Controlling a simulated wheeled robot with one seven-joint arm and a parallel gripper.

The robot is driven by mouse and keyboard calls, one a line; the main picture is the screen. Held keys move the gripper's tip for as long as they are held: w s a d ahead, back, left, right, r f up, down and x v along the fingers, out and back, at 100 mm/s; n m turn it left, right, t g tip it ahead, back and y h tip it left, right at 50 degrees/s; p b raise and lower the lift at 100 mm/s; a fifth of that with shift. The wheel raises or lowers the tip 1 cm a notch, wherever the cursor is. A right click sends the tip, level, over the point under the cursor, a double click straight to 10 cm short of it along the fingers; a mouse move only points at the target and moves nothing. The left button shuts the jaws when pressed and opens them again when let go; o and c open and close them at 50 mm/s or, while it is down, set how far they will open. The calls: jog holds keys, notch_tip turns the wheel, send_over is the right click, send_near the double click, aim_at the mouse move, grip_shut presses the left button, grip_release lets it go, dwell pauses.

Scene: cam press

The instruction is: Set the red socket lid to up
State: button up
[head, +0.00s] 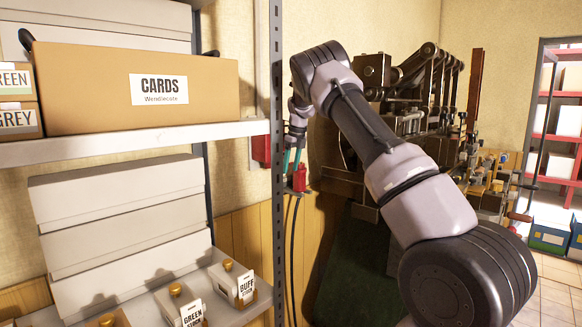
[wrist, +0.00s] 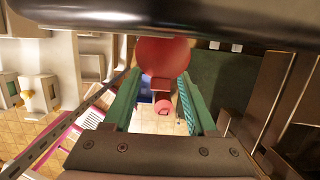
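My gripper (head: 293,163) points down behind the shelf post in the head view, its teal fingertips close to a small red socket piece (head: 299,179) with a dark cable hanging below. In the wrist view the fingers of my gripper (wrist: 159,75) stand wide apart. A rounded red lid (wrist: 164,58) shows at the fingertips, with a smaller red part (wrist: 163,106) between the fingers. Whether the fingers touch the red lid, and how far it is tilted, I cannot tell. Nothing is visibly gripped.
A grey shelf post (head: 277,200) stands just left of my gripper. A box marked CARDS (head: 110,88) sits on the upper shelf. The dark press (head: 410,95) stands behind my arm. A red box (head: 261,150) is partly hidden behind the post.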

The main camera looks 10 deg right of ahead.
jog(key=shift+r, duration=0.1)
jog(key=v, duration=1)
jog(key=shift+r, duration=0.35)
jog(key=s+d+r+n+t+y, duration=0.1)
jog(key=s+d+r+n, duration=0.1)
jog(key=s+r+n, duration=0.35)
jog(key=s+d+r+n, duration=0.2)
jog(key=s+r, duration=0.1)
jog(key=s, duration=0.6)
jog(key=s+d+r+n+t+y, duration=0.15)
jog(key=s+r+n, duration=0.25)
jog(key=s, duration=0.4)
jog(key=s+f+n, duration=0.2)
jog(key=s+n, duration=0.2)
jog(key=s, duration=0.4)
jog(key=s+a+f+n+t+h, duration=0.1)
jog(key=s+f+n, duration=0.1)
jog(key=s+n, duration=0.3)
jog(key=s+a+f+n+t+h, duration=0.1)
jog(key=s+n, duration=0.3)
jog(key=s, duration=0.8)
jog(key=shift+f, duration=0.85)
